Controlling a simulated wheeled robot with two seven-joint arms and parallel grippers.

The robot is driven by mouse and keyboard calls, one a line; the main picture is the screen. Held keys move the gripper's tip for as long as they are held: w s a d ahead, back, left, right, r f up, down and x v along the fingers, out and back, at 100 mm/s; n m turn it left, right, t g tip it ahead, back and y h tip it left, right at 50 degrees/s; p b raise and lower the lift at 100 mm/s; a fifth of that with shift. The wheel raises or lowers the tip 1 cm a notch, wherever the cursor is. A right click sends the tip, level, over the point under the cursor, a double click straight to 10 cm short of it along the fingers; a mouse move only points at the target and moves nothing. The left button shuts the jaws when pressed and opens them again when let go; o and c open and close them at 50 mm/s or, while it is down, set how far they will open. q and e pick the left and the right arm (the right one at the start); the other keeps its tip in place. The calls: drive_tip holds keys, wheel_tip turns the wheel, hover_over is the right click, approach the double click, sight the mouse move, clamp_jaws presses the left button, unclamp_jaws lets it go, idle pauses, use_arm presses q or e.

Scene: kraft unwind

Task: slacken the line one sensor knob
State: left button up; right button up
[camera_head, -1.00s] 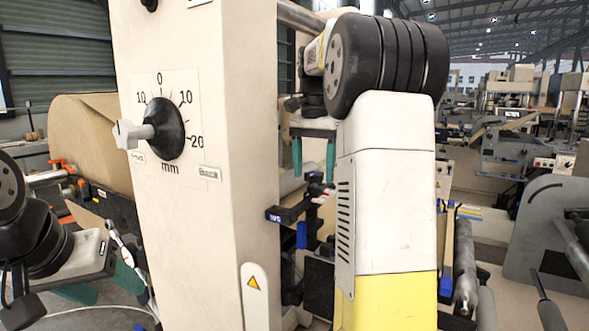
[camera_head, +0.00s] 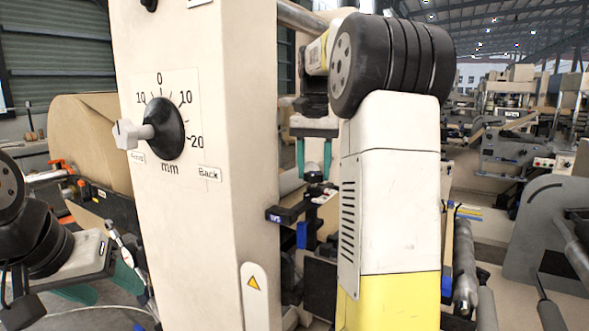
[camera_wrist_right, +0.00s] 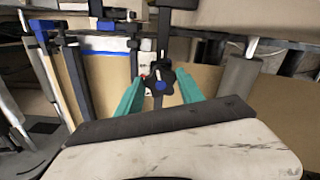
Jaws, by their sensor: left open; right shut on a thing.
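The sensor knob is a dark lobed knob with a blue centre (camera_wrist_right: 161,85), and it sits between the teal fingertips in the right wrist view. My right gripper (camera_wrist_right: 160,92) is shut on it. In the head view the right gripper (camera_head: 314,172) points down behind the cream column, at the small sensor mechanism with its blue-ended bracket (camera_head: 284,215). The knob is small and mostly hidden there. My left gripper (camera_head: 112,290) is open and empty at the lower left, away from the knob.
A cream column (camera_head: 215,260) with a millimetre dial (camera_head: 165,130) stands between my arms. A large kraft roll (camera_head: 82,125) is behind it at the left. In the right wrist view, brown web (camera_wrist_right: 110,85) and dark bars surround the knob closely.

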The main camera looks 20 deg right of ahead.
drive_tip(key=n, duration=0.5)
drive_tip(key=shift+d+f+n, duration=0.15)
drive_tip(key=shift+n, duration=0.15)
drive_tip(key=n, duration=0.4)
drive_tip(key=shift+d, duration=0.1)
drive_tip(key=n, duration=0.5)
drive_tip(key=shift+d, duration=0.1)
drive_tip(key=n, duration=0.4)
drive_tip(key=shift+w+n, duration=0.1)
drive_tip(key=shift+n, duration=0.3)
drive_tip(key=o, duration=1.4)
